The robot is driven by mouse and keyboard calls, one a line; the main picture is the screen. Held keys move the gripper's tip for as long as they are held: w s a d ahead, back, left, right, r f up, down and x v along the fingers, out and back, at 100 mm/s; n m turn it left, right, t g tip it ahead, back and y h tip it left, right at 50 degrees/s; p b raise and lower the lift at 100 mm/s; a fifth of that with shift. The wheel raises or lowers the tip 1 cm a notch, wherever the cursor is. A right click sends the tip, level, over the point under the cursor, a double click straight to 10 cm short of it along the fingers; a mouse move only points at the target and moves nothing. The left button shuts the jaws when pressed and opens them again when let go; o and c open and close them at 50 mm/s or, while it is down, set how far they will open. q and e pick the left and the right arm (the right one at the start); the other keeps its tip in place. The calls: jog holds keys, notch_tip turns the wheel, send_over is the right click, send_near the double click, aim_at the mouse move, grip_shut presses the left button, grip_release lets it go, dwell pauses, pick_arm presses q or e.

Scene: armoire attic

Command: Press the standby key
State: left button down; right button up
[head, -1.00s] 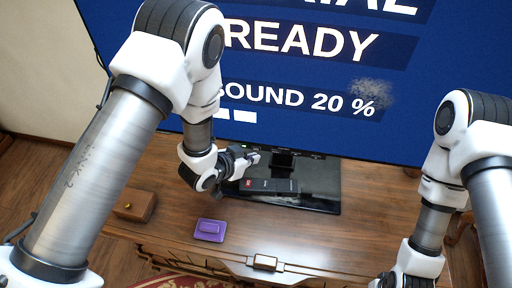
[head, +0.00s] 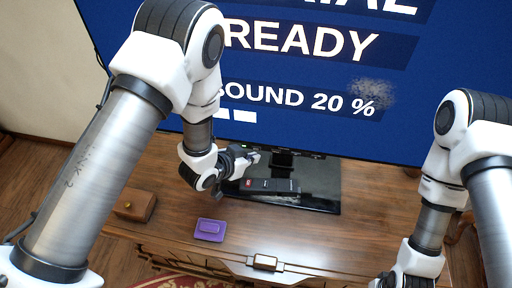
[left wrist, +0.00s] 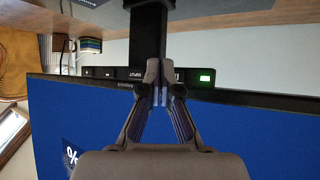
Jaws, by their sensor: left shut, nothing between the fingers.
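The large screen (head: 300,70) reads READY and SOUND 20 %. In the left wrist view a row of dark labelled keys (left wrist: 108,73) runs along the screen's edge, with a lit green lamp (left wrist: 205,76) at its right end. My left gripper (head: 254,156) is shut and empty at the screen's lower edge. Its fingertips show in the left wrist view (left wrist: 160,80), in front of the key row and covering part of it. I cannot tell whether they touch a key, nor which key is standby. My right arm reaches the bottom right, its fingers out of frame.
A dark remote-like bar (head: 270,185) with a red patch lies on the black stand base (head: 318,202) below the screen. A purple block (head: 210,230) and a small brown box (head: 135,205) are on the wooden cabinet top (head: 290,230). The cabinet's front right is clear.

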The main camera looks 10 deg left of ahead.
dwell(0.4)
pick_arm(q)
jog(key=shift+w, duration=0.4)
jog(key=shift+w, duration=0.4)
dwell(0.4)
jog(key=shift+s, duration=0.1)
jog(key=shift+s+p, duration=0.3)
jog(key=shift+s, duration=0.45)
jog(key=s, duration=0.5)
jog(key=shift+p, duration=0.3)
dwell(0.7)
